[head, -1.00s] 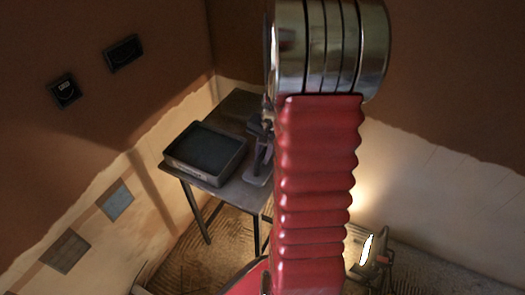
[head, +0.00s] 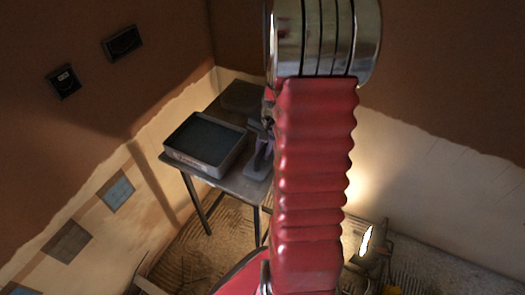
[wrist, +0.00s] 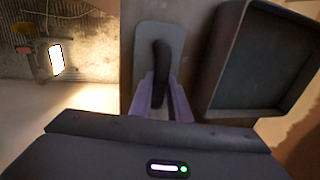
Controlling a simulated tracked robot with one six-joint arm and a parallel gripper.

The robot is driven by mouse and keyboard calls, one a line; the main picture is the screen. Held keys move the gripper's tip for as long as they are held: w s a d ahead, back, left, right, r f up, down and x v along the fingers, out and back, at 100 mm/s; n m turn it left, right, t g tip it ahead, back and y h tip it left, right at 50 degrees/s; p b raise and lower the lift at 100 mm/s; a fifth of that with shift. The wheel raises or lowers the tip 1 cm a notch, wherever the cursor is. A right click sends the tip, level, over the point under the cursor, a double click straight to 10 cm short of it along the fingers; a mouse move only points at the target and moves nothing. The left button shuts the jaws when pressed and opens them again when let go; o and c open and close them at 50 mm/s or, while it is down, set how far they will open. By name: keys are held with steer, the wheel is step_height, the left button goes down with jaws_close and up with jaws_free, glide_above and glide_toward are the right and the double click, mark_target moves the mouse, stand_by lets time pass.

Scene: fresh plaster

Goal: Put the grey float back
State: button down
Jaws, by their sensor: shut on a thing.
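The grey float shows in the wrist view (wrist: 142,38) as a pale grey plate with a dark, upright handle. My gripper (wrist: 162,82) has its purple fingers shut on the near end of that handle. In the head view, the float (head: 257,173) is at the front right of the dark table (head: 235,187), partly hidden by my gripper (head: 262,148) and red arm. The plate is over the table top, close to it; I cannot tell whether it touches.
A black shallow tray (head: 196,162) stands on the table just left of the float. It also shows in the wrist view (wrist: 212,62). A lit work lamp (head: 367,240) stands on the floor to the right. Two dark wall boxes (head: 64,82) are on the left wall.

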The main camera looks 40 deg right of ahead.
steer(key=shift+f, duration=0.15)
steer(key=c, duration=1.6)
jaws_free()
steer(key=shift+s+d+r, duration=0.1)
steer(key=shift+s+r, duration=0.1)
steer(key=shift+r, duration=1.1)
steer(key=shift+s+d+r, duration=0.1)
steer(key=shift+s+r, duration=0.1)
steer(key=shift+r, duration=1.15)
steer(key=shift+s+r, duration=0.2)
steer(key=shift+r, duration=1.1)
